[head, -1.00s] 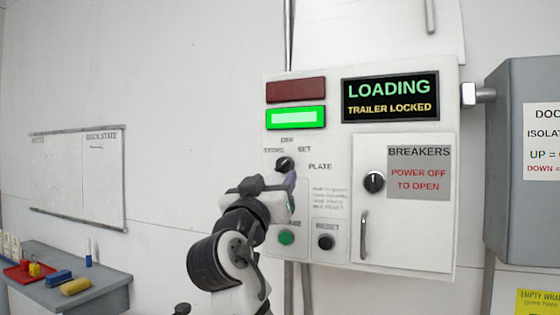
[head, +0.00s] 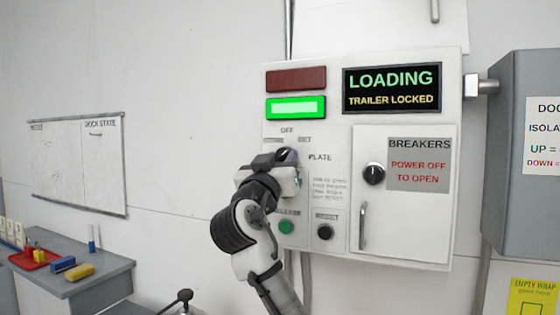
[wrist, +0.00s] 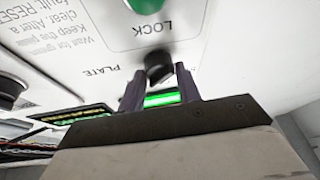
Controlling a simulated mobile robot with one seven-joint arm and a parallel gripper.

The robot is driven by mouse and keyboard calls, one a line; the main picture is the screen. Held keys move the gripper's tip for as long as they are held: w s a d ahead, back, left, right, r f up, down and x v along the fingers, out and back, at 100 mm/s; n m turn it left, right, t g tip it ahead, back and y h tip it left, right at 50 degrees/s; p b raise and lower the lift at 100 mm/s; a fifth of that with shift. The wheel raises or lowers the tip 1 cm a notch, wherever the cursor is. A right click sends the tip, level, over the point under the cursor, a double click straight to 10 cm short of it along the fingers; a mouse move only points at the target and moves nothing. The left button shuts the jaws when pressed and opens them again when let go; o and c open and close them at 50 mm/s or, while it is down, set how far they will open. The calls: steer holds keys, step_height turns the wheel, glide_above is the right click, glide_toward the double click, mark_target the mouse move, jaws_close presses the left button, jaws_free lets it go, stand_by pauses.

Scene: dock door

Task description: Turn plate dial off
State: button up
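The plate dial is a small dark knob on the white control panel, with OFF printed above it and PLATE to its right in the head view. There my gripper (head: 287,158) covers it, so its pointing is hidden. In the wrist view a dark round knob (wrist: 158,67) shows between the tips of my gripper (wrist: 161,76), next to the printed words PLATE and LOCK. The two dark fingers stand apart, one on each side of the knob, with a gap visible between them. I cannot tell whether either finger touches it.
The panel (head: 300,255) has a lit green lamp (head: 296,107), a dark red lamp (head: 296,79), a LOADING / TRAILER LOCKED display (head: 391,91), a green button (head: 286,227), a black reset button (head: 325,232) and a breaker door (head: 400,225) with a knob (head: 374,174). A grey box (head: 508,150) stands right.

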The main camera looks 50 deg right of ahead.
steer(key=shift+c, duration=0.6)
steer(key=shift+n+t, duration=0.4)
steer(key=shift+f+n+t+y+b, duration=0.1)
steer(key=shift+n+t+y+b, duration=0.25)
steer(key=shift+n, duration=0.45)
steer(key=n, duration=0.1)
steer(key=n+t+y, duration=0.1)
steer(key=n+p, duration=0.1)
steer(key=n, duration=0.1)
steer(key=shift+s+r+y, duration=0.2)
steer(key=shift+r+y, duration=0.05)
steer(key=shift+r, duration=0.05)
steer(key=shift+r+n+t+y+p, duration=0.1)
steer(key=shift+n+t+y+p, duration=0.35)
steer(key=shift+n, duration=1.15)
steer(key=shift+n+t+y+p, duration=0.1)
steer(key=shift+n+y+p, duration=0.65)
steer(key=shift+n, duration=0.85)
steer(key=o, duration=0.9)
